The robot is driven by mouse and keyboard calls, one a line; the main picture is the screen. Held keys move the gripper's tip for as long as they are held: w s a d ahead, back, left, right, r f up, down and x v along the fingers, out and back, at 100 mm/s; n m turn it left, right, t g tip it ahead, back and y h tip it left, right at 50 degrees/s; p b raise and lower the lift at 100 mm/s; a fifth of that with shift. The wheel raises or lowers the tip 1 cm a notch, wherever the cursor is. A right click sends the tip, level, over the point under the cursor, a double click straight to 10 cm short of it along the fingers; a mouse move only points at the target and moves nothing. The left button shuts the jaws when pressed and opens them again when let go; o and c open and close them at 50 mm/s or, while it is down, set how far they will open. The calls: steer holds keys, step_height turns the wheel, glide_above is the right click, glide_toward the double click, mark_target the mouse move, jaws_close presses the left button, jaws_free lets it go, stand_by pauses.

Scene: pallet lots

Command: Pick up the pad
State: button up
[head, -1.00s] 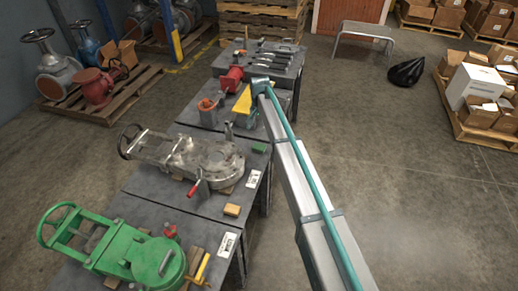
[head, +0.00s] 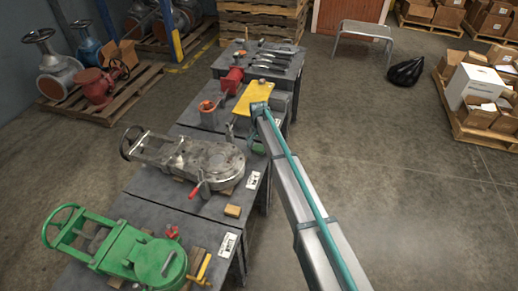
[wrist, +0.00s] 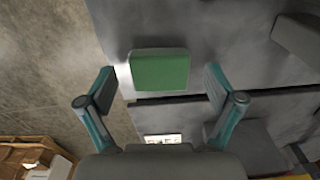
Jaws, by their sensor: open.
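The pad is a green block (wrist: 160,70) with rounded edges, lying on the dark grey tabletop close to an edge in the wrist view. My gripper (wrist: 160,84) is open, with one teal finger to the left of the pad and one to the right. A gap shows on both sides, and neither finger touches it. I cannot tell how far the fingertips are above the table.
A grey metal valve (head: 205,160) with a red-handled tool lies left of my arm. A green valve (head: 130,250) and a tan block (head: 232,211) are nearer. A yellow plate (head: 255,97) and a red vise (head: 232,79) stand farther back. Open floor lies to the right.

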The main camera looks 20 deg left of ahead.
steer(key=shift+f, duration=0.2)
steer(key=c, duration=1)
steer(key=shift+r, duration=0.1)
steer(key=shift+c, duration=0.2)
steer(key=shift+r, duration=0.5)
step_height(320, 180, up, 2)
steer(key=shift+r+b, duration=0.1)
steer(key=shift+b, duration=0.3)
steer(key=s+d+r+b, duration=0.3)
steer(key=s+r, duration=0.6)
steer(key=s, duration=0.4)
steer(key=shift+s+d+r, duration=0.2)
steer(key=shift+d+r, duration=0.15)
steer(key=shift+d, duration=0.05)
